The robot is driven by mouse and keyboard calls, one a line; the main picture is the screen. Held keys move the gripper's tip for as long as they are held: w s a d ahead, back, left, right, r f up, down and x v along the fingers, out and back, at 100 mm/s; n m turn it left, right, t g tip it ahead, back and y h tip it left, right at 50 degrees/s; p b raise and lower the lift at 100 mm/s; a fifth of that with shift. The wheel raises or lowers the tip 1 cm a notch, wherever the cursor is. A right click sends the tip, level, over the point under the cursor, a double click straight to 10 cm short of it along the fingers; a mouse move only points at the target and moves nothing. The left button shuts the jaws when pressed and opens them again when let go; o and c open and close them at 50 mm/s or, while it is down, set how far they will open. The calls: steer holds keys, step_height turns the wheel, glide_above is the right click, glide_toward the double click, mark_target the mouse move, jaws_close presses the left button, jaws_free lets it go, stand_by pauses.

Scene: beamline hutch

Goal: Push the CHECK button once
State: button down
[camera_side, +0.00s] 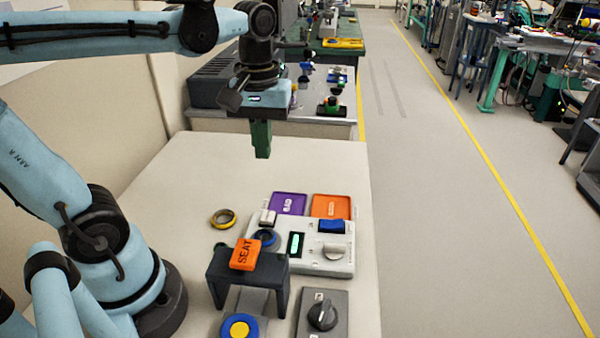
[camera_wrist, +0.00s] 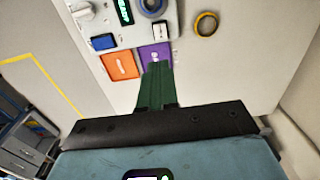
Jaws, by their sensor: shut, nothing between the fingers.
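A light grey panel (camera_side: 318,262) stands on the bench, with a lit green display (camera_side: 296,244). A blue button (camera_side: 331,225) sits at its far right corner; it also shows in the wrist view (camera_wrist: 103,41). A white block-like part (camera_side: 267,217) is at the far left corner, with a blue ring (camera_side: 264,237) near it. No CHECK label is readable, so I cannot tell which part bears it. My green gripper (camera_side: 262,153) is shut and empty, pointing down, well above the bench beyond the panel. In the wrist view its fingers (camera_wrist: 157,68) overlap the purple tray.
Purple (camera_side: 288,203) and orange (camera_side: 331,206) trays lie beyond the panel. A yellow ring (camera_side: 223,218) lies left. A black stand (camera_side: 247,270) bears an orange SEAT block (camera_side: 245,254). A yellow-blue disc (camera_side: 240,327) and a dark knob box (camera_side: 322,314) are nearer.

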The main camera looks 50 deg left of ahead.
mark_target(269, 215)
step_height(269, 215, down, 14)
steer(key=shift+r, duration=0.1)
stand_by(0.7)
stand_by(0.3)
steer(key=shift+f, duration=1)
steer(key=shift+r, duration=0.1)
step_height(269, 215, up, 14)
stand_by(0.5)
stand_by(0.5)
steer(key=f+m+t, duration=0.1)
steer(key=m+t, duration=0.1)
steer(key=m, duration=0.1)
steer(key=d+f+m+t, duration=0.1)
steer(key=m+t, duration=0.1)
steer(key=m, duration=0.1)
steer(key=w+d+f+m+t, duration=0.1)
steer(key=m+t, duration=0.2)
steer(key=shift+w+d, duration=0.1)
steer(key=shift+d, duration=0.1)
